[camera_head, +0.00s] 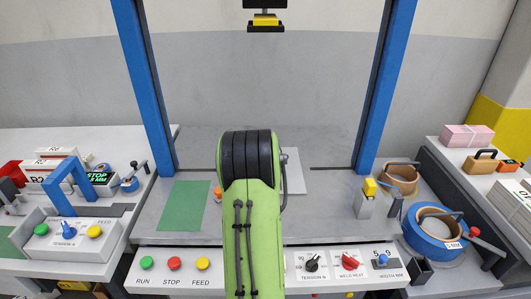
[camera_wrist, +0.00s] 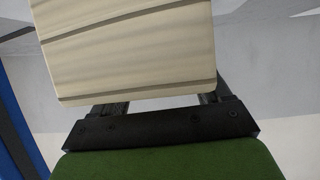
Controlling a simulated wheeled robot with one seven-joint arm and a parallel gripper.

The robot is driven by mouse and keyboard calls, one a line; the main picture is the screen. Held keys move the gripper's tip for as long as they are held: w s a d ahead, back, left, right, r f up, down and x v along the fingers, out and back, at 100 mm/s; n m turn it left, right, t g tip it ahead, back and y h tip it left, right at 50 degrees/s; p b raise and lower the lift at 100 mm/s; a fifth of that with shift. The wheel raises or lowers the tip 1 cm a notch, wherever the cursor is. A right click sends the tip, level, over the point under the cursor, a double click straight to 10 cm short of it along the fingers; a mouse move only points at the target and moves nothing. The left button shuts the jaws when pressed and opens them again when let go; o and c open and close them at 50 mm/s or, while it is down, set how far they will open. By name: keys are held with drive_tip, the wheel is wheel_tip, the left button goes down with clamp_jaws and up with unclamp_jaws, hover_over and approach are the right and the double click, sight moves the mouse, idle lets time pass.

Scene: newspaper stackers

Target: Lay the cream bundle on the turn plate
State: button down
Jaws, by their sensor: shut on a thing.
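In the wrist view, the cream bundle (camera_wrist: 130,55) fills the upper middle, with grey bands running across it. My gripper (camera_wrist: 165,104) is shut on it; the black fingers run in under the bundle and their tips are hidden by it. In the head view my green arm covers the middle of the bench and hides both gripper and bundle. A pale grey plate (camera_head: 296,176) shows partly behind my arm on the bench; it may be the turn plate, but I cannot tell. I cannot tell how high the bundle is above the bench.
Two blue uprights (camera_head: 139,80) stand at the sides of the grey bench (camera_head: 160,225). A green mat (camera_head: 184,206) lies to the left. Rolls of brown strap (camera_head: 399,178) and blue strap (camera_head: 437,240) are at right. A control panel (camera_head: 205,282) runs along the front.

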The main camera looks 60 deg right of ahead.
drive_tip(key=shift+c, duration=0.5)
unclamp_jaws()
drive_tip(key=shift+r, duration=0.15)
drive_tip(key=shift+o, duration=0.5)
drive_tip(key=shift+a+f, duration=0.1)
drive_tip(key=shift+f, duration=0.15)
drive_tip(key=p+v, duration=0.1)
drive_tip(key=v, duration=1.4)
drive_tip(key=shift+s+a+r, duration=0.25)
drive_tip(key=shift+r, duration=0.1)
drive_tip(key=shift+w, duration=0.1)
